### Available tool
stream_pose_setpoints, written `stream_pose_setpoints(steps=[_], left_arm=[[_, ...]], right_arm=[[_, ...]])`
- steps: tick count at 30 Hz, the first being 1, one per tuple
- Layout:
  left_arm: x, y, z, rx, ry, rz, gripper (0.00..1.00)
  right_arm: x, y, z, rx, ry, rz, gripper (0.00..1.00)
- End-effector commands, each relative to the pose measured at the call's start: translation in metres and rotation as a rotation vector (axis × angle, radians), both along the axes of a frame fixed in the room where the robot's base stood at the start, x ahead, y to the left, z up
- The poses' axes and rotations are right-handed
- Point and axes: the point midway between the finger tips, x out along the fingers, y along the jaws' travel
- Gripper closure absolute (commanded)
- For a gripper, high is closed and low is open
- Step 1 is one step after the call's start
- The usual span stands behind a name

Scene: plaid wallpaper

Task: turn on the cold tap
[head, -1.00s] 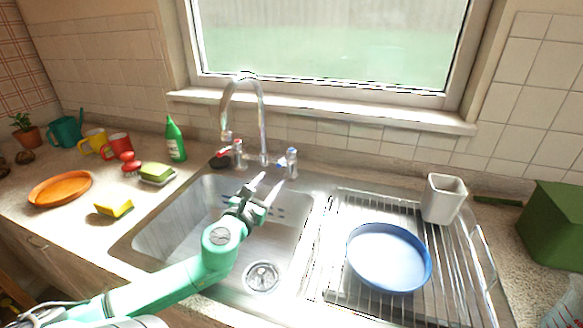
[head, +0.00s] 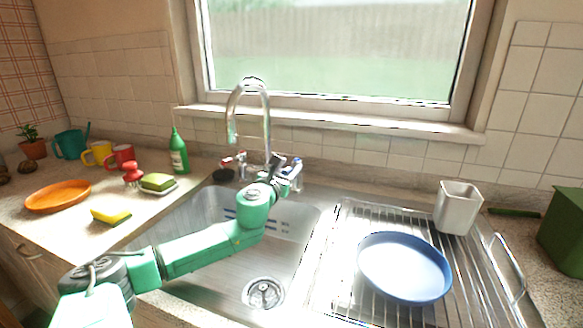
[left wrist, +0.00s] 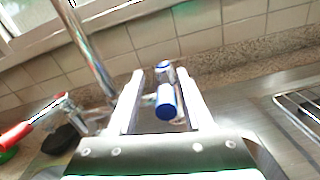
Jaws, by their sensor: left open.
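The cold tap (head: 297,161), with a blue mark, stands right of the curved chrome spout (head: 267,115) behind the sink. In the left wrist view the cold tap's blue-ended handle (left wrist: 166,102) lies between my finger pair. The hot tap (head: 229,161), marked red, stands left of the spout; its red lever (left wrist: 16,136) shows at the left of the wrist view. My left gripper (head: 284,170) is open at the cold tap, partly covering it in the head view; its fingers (left wrist: 160,78) straddle the handle. Contact cannot be told. My right gripper is out of view.
The sink basin (head: 205,214) is empty below my arm. A green bottle (head: 178,153), sponges and mugs are on the left counter.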

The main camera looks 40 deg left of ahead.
Motion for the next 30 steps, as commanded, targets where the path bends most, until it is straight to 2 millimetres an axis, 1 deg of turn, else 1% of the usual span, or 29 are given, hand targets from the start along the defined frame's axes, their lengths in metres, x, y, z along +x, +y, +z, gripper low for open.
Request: stream_pose_setpoints(steps=[1,4,11,12,13,14,15,16,30], left_arm=[[0.0036,-0.0013,0.0025,-0.002,-0.003,-0.004,0.49],[0.0076,-0.0026,0.0016,0.001,-0.001,-0.008,0.49],[0.0084,-0.0031,0.0003,0.003,0.0,-0.009,0.49],[0.0083,-0.0032,0.0004,0.002,-0.001,-0.009,0.57],[0.0083,-0.0032,0.0004,0.002,-0.001,-0.009,0.68],[0.0083,-0.0032,0.0004,0.002,-0.001,-0.009,0.8],[0.0083,-0.0032,0.0004,0.002,-0.001,-0.009,0.95],[0.0082,-0.0032,0.0004,0.002,-0.001,-0.009,1.0],[0.0081,-0.0032,0.0007,0.002,-0.001,-0.009,1.0]], right_arm=[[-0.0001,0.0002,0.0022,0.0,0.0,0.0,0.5],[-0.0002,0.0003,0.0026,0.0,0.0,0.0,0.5],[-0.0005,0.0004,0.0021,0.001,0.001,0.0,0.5],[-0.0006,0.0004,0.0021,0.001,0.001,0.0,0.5],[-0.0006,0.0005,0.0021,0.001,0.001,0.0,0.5],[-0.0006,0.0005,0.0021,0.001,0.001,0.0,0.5],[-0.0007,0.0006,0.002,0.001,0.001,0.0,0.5],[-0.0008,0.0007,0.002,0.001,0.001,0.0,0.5],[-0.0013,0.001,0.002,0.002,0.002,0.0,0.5]])
